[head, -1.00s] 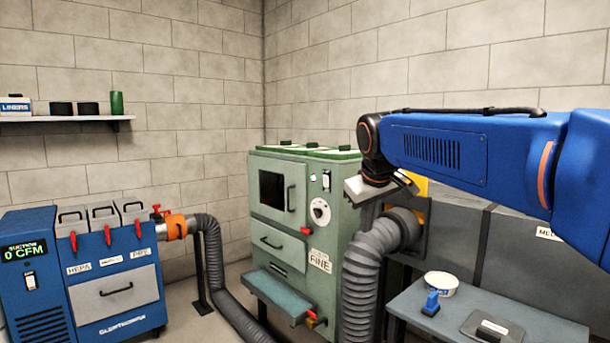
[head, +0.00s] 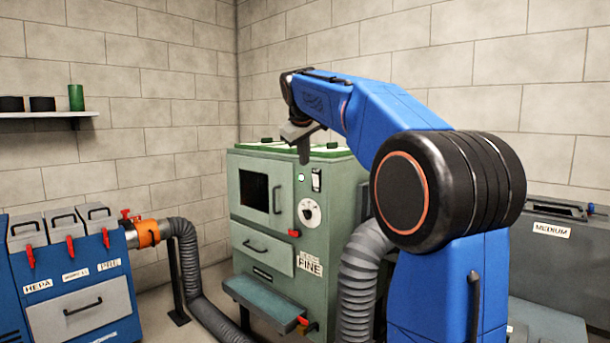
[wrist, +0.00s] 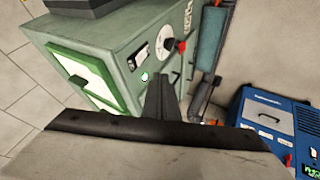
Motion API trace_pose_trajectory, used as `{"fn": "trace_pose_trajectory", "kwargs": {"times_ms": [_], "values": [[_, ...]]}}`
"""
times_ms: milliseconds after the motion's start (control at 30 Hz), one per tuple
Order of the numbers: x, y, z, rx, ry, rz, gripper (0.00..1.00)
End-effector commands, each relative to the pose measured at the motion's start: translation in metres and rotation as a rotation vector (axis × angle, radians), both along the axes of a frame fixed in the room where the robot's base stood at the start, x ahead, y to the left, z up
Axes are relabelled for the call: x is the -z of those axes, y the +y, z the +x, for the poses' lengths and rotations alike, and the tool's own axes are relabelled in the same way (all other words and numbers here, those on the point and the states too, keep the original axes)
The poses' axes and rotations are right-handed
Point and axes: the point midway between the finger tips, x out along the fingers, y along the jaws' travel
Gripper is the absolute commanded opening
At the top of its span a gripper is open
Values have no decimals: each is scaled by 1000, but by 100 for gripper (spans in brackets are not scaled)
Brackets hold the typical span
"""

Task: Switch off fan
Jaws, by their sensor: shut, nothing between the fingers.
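A green cabinet labelled FINE (head: 270,225) stands at the centre of the head view. Its upper right front has a black and white rocker switch (head: 317,180), a lit green lamp (head: 301,177) and a round white dial (head: 308,212). My gripper (head: 304,155) is shut and empty, pointing down near the cabinet's top front edge, above the lamp and switch. In the wrist view the shut fingers (wrist: 160,98) appear beside the lamp (wrist: 144,77), with the switch (wrist: 137,57) beyond them. I see no contact with the switch.
A blue unit (head: 115,320) with a green-lit display in the wrist view (wrist: 312,170) stands left. A grey hose (head: 187,265) runs along the floor between them. A grey MEDIUM box (head: 560,260) is right. A shelf (head: 40,115) hangs back left.

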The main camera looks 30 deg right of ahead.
Motion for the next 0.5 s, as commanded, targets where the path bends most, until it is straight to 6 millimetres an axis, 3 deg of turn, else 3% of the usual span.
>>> {"fn": "trace_pose_trajectory", "kwargs": {"times_ms": [333,500], "values": [[1,-1,1,0,0,0,0],[11,-5,7,1,2,0,0]]}}
